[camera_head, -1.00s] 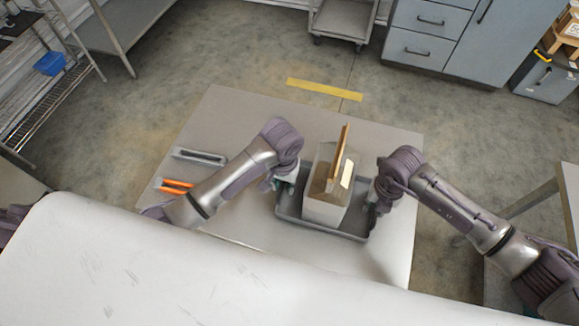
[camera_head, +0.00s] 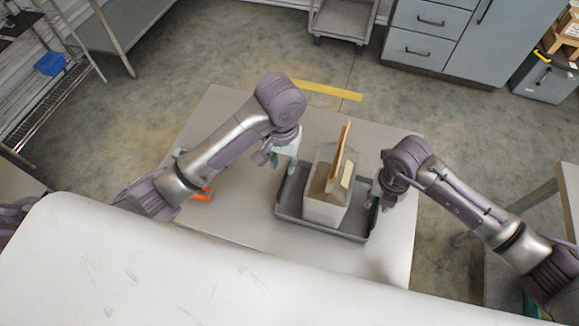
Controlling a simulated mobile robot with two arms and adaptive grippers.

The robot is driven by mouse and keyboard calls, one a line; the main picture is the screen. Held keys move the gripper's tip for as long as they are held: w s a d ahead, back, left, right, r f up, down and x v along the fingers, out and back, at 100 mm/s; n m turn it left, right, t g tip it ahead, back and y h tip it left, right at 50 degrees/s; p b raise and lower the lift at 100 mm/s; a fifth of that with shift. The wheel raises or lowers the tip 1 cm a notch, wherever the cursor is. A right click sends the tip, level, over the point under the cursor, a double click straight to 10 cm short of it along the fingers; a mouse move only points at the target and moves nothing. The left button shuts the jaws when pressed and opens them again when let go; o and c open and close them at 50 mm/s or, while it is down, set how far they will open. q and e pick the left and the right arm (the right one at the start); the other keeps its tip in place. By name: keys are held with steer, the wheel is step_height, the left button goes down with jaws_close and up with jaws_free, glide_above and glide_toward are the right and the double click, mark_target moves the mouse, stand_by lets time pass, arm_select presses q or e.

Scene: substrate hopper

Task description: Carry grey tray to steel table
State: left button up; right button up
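The grey tray (camera_head: 288,212) lies on a light grey table (camera_head: 235,120) in front of me. A pale, box-like container (camera_head: 325,212) with a brown upright piece (camera_head: 340,150) stands in it. My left gripper (camera_head: 277,163) is at the tray's far left corner and seems raised above the rim. My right gripper (camera_head: 374,196) is beside the tray's right wall, fingers pointing down. The fingers of both are small and partly hidden by my wrists, so I cannot tell whether they are open or touch the tray. I cannot tell which table is the steel one.
Orange-handled items (camera_head: 203,194) lie left of the tray, partly behind my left arm. A large white surface (camera_head: 130,270) fills the near side. Another table (camera_head: 571,190) stands at the right edge. Grey cabinets (camera_head: 425,45) and a cart (camera_head: 343,20) stand beyond open floor.

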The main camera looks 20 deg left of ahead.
step_height(320, 180, up, 9)
steer(key=shift+f, duration=0.1)
stand_by(0.7)
